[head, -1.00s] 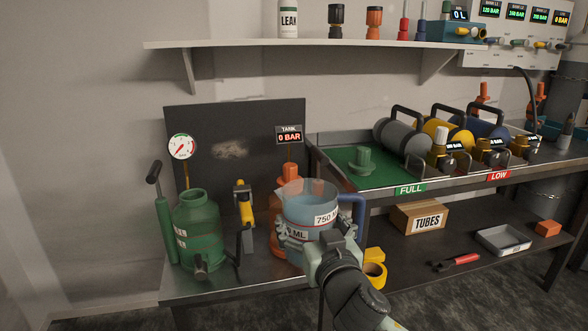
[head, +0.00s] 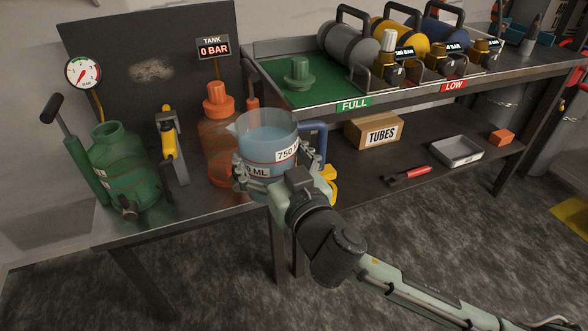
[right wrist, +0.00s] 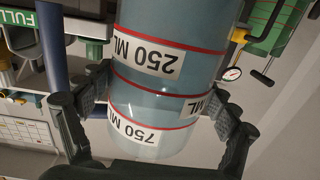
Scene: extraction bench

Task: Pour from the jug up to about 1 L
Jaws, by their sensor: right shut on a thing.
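The clear jug (head: 266,133) holds blue liquid and has white volume labels, one reading 750; it stands about upright above the bench's front edge. My right gripper (head: 277,176) is shut around its body. In the right wrist view the jug (right wrist: 163,85) sits between both fingers of the gripper (right wrist: 160,100), with 250 ML and 750 ML labels inverted. The green tank (head: 122,170) has an uncovered neck and stands at the left of the bench, apart from the jug. The orange tank (head: 218,145) with an orange cap stands just behind and left of the jug. My left gripper is out of view.
A pressure gauge (head: 83,73) and a yellow-handled tool (head: 168,145) stand near the green tank. A green cap-like piece (head: 298,75) sits on the green tray. The tank display (head: 213,47) reads 0 BAR. A TUBES box (head: 373,132) is on the lower shelf.

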